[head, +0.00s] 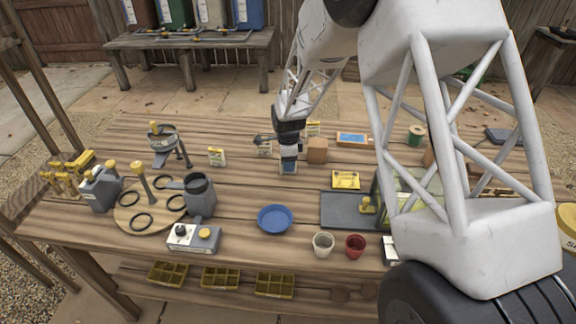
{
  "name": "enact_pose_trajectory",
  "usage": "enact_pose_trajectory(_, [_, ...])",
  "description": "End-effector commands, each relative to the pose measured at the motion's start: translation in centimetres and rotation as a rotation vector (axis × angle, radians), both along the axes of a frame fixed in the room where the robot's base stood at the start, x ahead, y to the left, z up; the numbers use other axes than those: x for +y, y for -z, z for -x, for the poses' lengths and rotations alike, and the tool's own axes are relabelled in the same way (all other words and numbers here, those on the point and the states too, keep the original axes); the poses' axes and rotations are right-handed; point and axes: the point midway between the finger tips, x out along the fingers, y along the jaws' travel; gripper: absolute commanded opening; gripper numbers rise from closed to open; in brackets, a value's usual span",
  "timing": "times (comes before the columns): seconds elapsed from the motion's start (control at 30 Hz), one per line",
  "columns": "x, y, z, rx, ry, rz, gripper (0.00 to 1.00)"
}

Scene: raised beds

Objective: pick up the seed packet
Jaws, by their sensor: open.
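Several small upright packets that look like seed packets stand on the wooden table. One pale packet with yellow (216,157) is left of my gripper. Another (264,149) is just left of and behind it, and a third (313,129) is behind it to the right. A small bluish packet-like item (288,168) is directly under my gripper (288,157), partly hidden by it. My gripper points down and is open. I cannot tell whether its fingers touch or surround that bluish item.
A brown block (317,150) stands close right of my gripper. A blue dish (275,219), a white pot (323,244) and a red pot (355,245) are in front. A yellow box (346,180) is to the right. My arm hides much of the table's right side.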

Motion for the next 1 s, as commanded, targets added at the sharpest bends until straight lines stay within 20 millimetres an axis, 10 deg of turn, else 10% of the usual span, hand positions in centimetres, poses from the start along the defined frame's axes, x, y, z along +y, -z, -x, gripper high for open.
enact_pose_trajectory(0.7, [0.01, 0.95, -0.03, -0.001, 0.000, 0.000, 0.49])
enact_pose_trajectory(1.0, [0.02, 0.94, -0.03, -0.002, 0.000, 0.000, 0.03])
